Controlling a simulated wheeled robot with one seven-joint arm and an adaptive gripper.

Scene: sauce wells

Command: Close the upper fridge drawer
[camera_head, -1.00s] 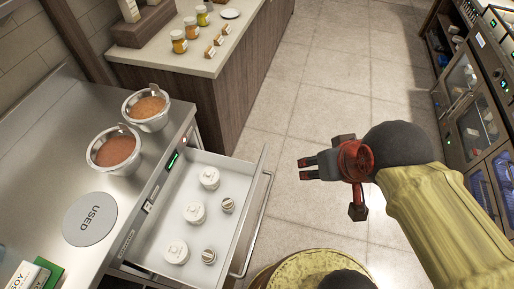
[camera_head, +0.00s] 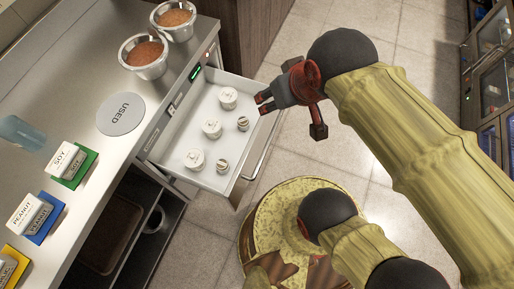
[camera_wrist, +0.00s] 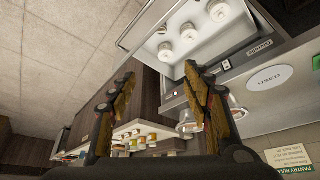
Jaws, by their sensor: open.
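The upper fridge drawer (camera_head: 217,173) is pulled out from under the steel counter. It is white inside and holds several round white containers (camera_head: 212,129) and small knob-like items (camera_head: 243,123). Its metal bar handle (camera_head: 262,152) runs along the outer front edge. My gripper (camera_head: 264,103) is open and empty, by the far end of the drawer front near the handle; whether it touches is unclear. In the wrist view, my two fingers (camera_wrist: 162,100) are spread apart, and the drawer (camera_wrist: 143,30) shows beyond them at the top.
Two bowls of sauce (camera_head: 143,55) and a grey USED disc (camera_head: 121,113) are on the counter (camera_head: 95,172). Labelled boxes (camera_head: 66,160) stand nearer. Free floor (camera_head: 345,170) lies to the right.

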